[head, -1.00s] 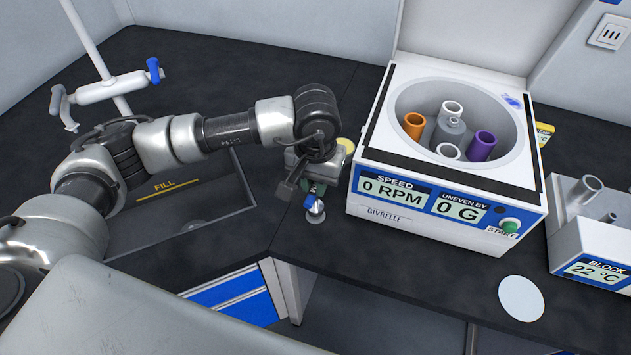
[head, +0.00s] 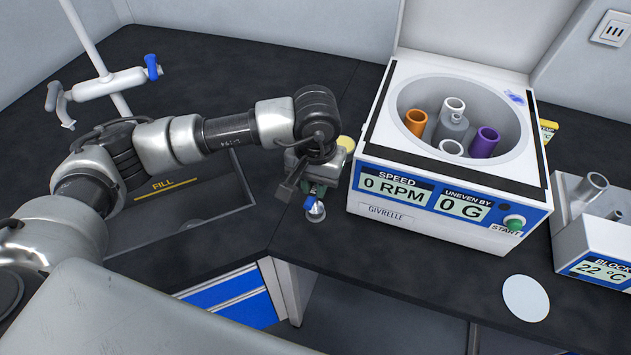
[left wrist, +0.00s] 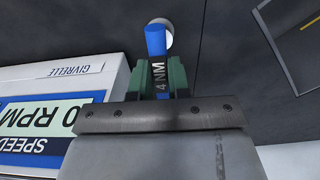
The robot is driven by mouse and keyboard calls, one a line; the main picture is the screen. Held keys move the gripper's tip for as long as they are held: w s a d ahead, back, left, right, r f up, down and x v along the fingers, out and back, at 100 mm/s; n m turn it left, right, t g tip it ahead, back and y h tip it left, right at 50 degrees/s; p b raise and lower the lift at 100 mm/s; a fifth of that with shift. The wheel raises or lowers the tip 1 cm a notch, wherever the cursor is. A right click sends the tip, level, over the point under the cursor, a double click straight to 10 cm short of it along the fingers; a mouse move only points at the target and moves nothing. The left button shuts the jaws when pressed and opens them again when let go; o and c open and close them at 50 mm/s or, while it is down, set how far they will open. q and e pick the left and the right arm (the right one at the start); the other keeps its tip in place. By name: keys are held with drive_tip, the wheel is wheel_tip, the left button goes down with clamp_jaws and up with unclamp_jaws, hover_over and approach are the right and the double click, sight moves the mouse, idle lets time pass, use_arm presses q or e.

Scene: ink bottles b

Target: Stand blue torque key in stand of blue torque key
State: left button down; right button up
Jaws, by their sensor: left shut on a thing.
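My left gripper (head: 314,189) is low over the bench, just left of the centrifuge. In the left wrist view its green fingers (left wrist: 163,80) are shut on the blue torque key (left wrist: 155,42), a blue shaft with a dark part marked "4 NM". The blue key also shows in the head view (head: 309,202), below the fingers. A small silver-white round stand (head: 316,214) is right at the key's end. It shows as a pale disc behind the blue end in the left wrist view (left wrist: 166,30). I cannot tell whether the key is seated in it. My right gripper is not in view.
The centrifuge (head: 440,175), lid up with several tubes inside, stands close to the gripper's right. A block heater (head: 590,240) is at far right. A white disc (head: 525,298) lies near the front edge. A sink (head: 190,215) is at left. The bench's front edge is close.

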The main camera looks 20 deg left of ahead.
use_arm(q)
drive_tip(key=shift+f, duration=0.25)
drive_tip(key=c, duration=1)
unclamp_jaws()
drive_tip(key=shift+r, duration=0.1)
wheel_tip(320, 180, up, 11)
drive_tip(key=b, duration=0.2)
drive_tip(key=shift+f, duration=0.2)
